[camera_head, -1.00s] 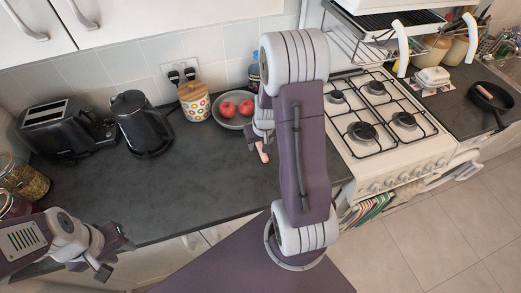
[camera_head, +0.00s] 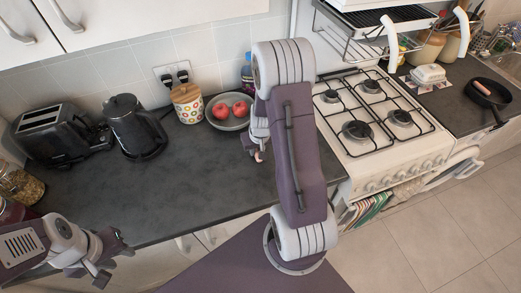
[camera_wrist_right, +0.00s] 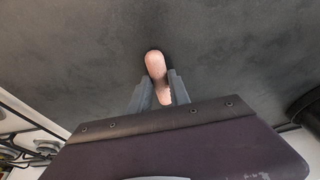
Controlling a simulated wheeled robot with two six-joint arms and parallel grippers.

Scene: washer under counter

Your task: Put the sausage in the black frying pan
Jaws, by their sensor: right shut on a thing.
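The sausage (camera_wrist_right: 154,65) is pinkish and sits between the fingers of my right gripper (camera_wrist_right: 157,88), which is shut on it. In the head view, only its end (camera_head: 259,156) shows below my right gripper (camera_head: 257,146), over the dark counter; my arm hides part of the gripper. I cannot tell the exact gap between sausage and counter. The black frying pan (camera_head: 491,99) is at the far right, on the counter beyond the stove, well away from the sausage. My left gripper (camera_head: 115,264) is open and empty at the lower left, by the counter's front edge.
The stove (camera_head: 375,120) with pan supports lies between my right arm and the frying pan. A bowl of red fruit (camera_head: 229,122), patterned jar (camera_head: 187,104), kettle (camera_head: 134,126) and toaster (camera_head: 58,132) line the back counter. A butter dish (camera_head: 429,74) stands near the pan.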

